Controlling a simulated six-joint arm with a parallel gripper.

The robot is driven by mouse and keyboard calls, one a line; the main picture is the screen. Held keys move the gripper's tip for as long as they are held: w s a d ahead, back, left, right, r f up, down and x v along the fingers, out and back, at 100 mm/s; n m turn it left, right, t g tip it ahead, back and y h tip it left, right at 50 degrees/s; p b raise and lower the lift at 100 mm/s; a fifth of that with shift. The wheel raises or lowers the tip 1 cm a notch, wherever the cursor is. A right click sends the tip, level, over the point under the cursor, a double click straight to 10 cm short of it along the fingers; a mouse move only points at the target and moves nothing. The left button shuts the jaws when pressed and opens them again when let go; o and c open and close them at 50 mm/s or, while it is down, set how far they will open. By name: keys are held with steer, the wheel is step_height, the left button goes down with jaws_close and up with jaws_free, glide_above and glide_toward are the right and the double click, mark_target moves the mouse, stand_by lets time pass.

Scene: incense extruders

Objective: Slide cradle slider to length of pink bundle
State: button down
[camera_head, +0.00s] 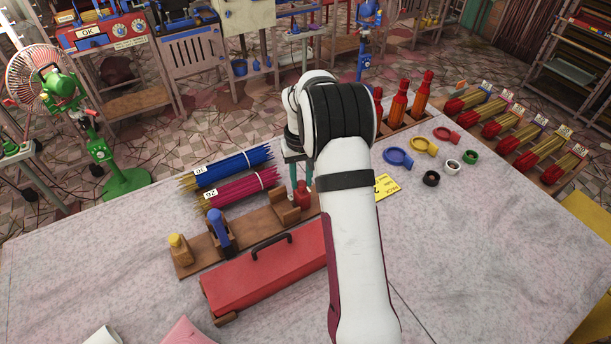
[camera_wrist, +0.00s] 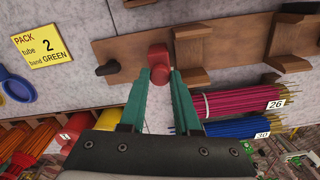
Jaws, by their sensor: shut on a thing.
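The wooden cradle (camera_head: 262,228) lies on the marble table; its plank with upright blocks also shows in the wrist view (camera_wrist: 120,47). The red slider knob (camera_head: 302,196) is near its right end, and in the wrist view the knob (camera_wrist: 158,60) sits between my teal fingertips. My gripper (camera_wrist: 159,78) is shut on this knob. The pink bundle (camera_head: 243,188), tagged 26 in the wrist view (camera_wrist: 240,103), lies behind the cradle, apart from it. The arm hides part of the cradle's right end in the head view.
A blue bundle (camera_head: 235,165), tagged 30 in the wrist view, lies behind the pink one. A red toolbox (camera_head: 265,275) stands in front of the cradle. A yellow card (camera_wrist: 45,48) reads "PACK tube 2 band GREEN". Colored rings (camera_head: 425,146) and bottles (camera_head: 399,105) are to the right.

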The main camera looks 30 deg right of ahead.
steer(key=shift+a+r, duration=0.1)
steer(key=shift+a, duration=0.35)
steer(key=c, duration=0.6)
jaws_free()
step_height(320, 180, up, 16)
steer(key=shift+f, duration=0.15)
steer(key=s+a+r+m+y, duration=0.1)
steer(key=s+a+r, duration=0.2)
steer(key=s+a, duration=1.25)
steer(key=shift+m+y, duration=0.4)
steer(key=shift+m, duration=0.4)
steer(key=s+a+f, duration=0.1)
steer(key=s+f, duration=0.1)
steer(key=s, duration=0.3)
steer(key=s+a+f, duration=0.1)
steer(key=s, duration=0.4)
steer(key=s+a+f, duration=0.1)
steer(key=s+f, duration=0.1)
steer(key=s, duration=0.4)
steer(key=shift+s+a+f, duration=0.1)
steer(key=shift+a+f, duration=0.25)
